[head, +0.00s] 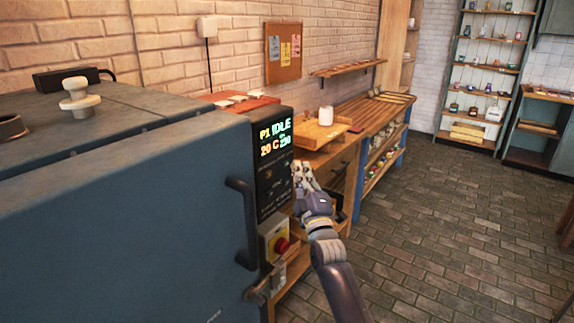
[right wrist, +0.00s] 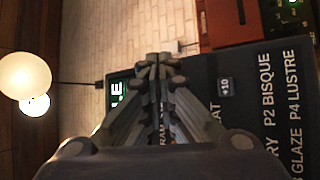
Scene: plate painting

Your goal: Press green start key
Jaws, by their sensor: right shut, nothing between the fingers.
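The kiln's dark control panel (head: 272,165) is on the right end of the big blue-grey kiln (head: 120,190). Its lit display (head: 276,137) reads P1 IDLE, with numbers below. My right gripper (head: 303,174) is shut and empty, just right of the panel's lower half. In the right wrist view the shut fingertips (right wrist: 159,66) are in front of the panel (right wrist: 230,95), covering part of it. A +10 key (right wrist: 224,88) and printed programme names show there. I cannot make out a green start key in either view. Contact with the panel cannot be told. My left gripper is not in view.
A wooden bench (head: 365,115) stands behind along the brick wall. The tiled floor (head: 450,220) at the right is clear.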

